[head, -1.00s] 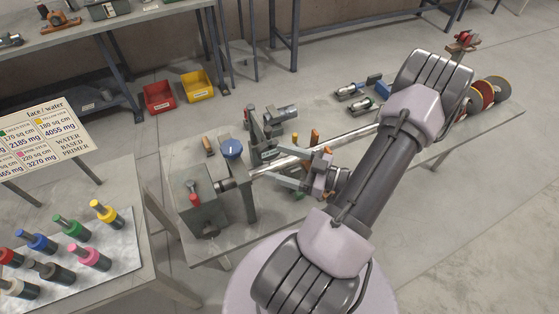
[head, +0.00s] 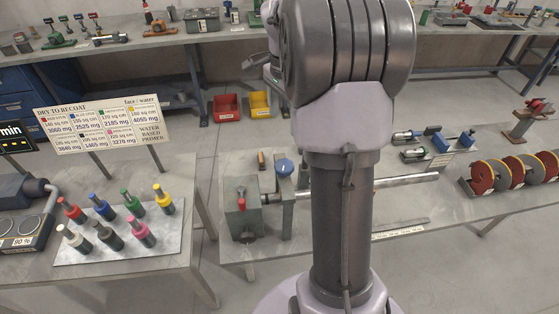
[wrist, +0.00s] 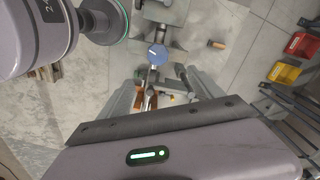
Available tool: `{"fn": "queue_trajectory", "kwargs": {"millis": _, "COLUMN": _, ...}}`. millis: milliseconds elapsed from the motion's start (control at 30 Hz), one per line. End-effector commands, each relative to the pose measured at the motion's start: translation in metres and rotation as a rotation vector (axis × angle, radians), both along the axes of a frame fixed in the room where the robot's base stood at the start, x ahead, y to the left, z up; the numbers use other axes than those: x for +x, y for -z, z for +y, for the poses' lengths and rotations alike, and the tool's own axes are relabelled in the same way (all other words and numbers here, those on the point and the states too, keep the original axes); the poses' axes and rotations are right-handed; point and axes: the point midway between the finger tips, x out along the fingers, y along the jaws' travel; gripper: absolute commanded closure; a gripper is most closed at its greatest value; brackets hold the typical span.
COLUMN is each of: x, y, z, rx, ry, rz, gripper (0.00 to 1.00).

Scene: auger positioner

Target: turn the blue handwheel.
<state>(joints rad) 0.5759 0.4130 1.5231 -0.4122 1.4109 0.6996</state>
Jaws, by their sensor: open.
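The blue handwheel (head: 284,167) is a small round disc on top of the fixture on the bench. In the head view it stands just left of my upright arm. In the wrist view the blue handwheel (wrist: 157,53) shows from above, with a pale mark on its face. My gripper (wrist: 163,86) is open and empty. Its two fingers spread either side of the view below the wheel, well apart from it. In the head view the jaws are hidden behind my arm. Part of the fixture is hidden there too.
A grey block with a red-handled lever (head: 241,205) stands left of the wheel. A long metal shaft (head: 405,181) runs right along the bench. Coloured bottles (head: 141,234) stand on the left table. Red (head: 226,107) and yellow (head: 260,104) bins sit behind.

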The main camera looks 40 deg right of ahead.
Motion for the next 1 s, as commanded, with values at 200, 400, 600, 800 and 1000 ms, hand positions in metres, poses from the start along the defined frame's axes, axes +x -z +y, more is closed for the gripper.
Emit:
{"fn": "queue_trajectory", "kwargs": {"millis": 200, "x": -0.001, "y": 0.04, "z": 0.006, "rx": 0.019, "ry": 0.01, "rz": 0.008, "gripper": 0.25}}
{"fn": "queue_trajectory", "kwargs": {"millis": 400, "x": -0.001, "y": 0.103, "z": 0.005, "rx": 0.018, "ry": 0.009, "rz": 0.008, "gripper": 0.25}}
{"fn": "queue_trajectory", "kwargs": {"millis": 600, "x": -0.002, "y": 0.152, "z": 0.005, "rx": 0.016, "ry": 0.009, "rz": 0.008, "gripper": 0.25}}
{"fn": "queue_trajectory", "kwargs": {"millis": 800, "x": -0.002, "y": 0.171, "z": 0.004, "rx": 0.016, "ry": 0.009, "rz": 0.006, "gripper": 0.25}}
{"fn": "queue_trajectory", "kwargs": {"millis": 1000, "x": -0.001, "y": 0.173, "z": 0.004, "rx": 0.015, "ry": 0.009, "rz": 0.005, "gripper": 0.25}}
